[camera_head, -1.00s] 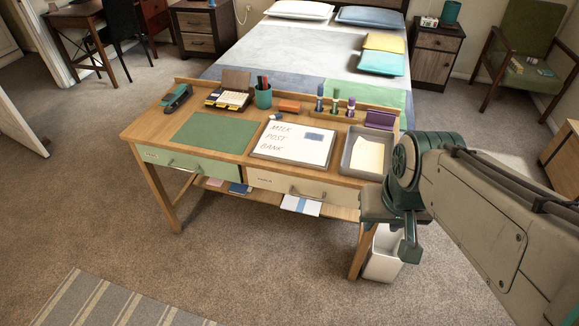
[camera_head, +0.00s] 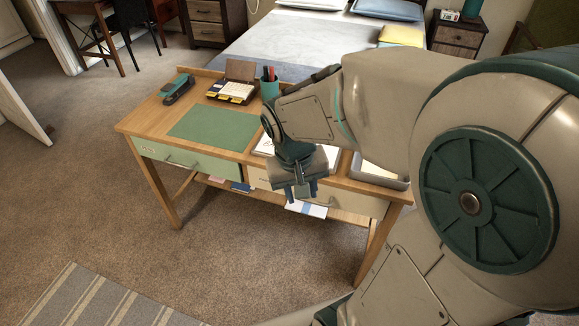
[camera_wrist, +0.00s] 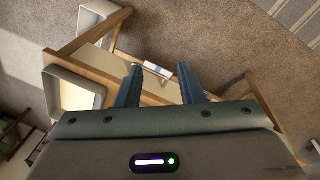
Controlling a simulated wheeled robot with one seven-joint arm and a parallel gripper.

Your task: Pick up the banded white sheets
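The banded white sheets (camera_head: 308,209) are a flat white bundle with a blue band. They lie on the low shelf under the desk's cream drawer, with their front end sticking out past the shelf edge. In the wrist view the sheets (camera_wrist: 158,70) show between the fingertips, apart from them. My gripper (camera_head: 295,194) is in front of the cream drawer, near the sheets in the head view. Its two fingers (camera_wrist: 160,78) are spread open with nothing between them. The back part of the sheets is hidden under the drawer.
The wooden desk (camera_head: 150,122) carries a green blotter (camera_head: 212,130), a stapler (camera_head: 178,88), a pen cup (camera_head: 269,88) and a grey tray (camera_head: 378,178). Blue items (camera_head: 241,187) lie left on the low shelf. A pale bin (camera_wrist: 97,14) stands by the desk. Carpet in front is free.

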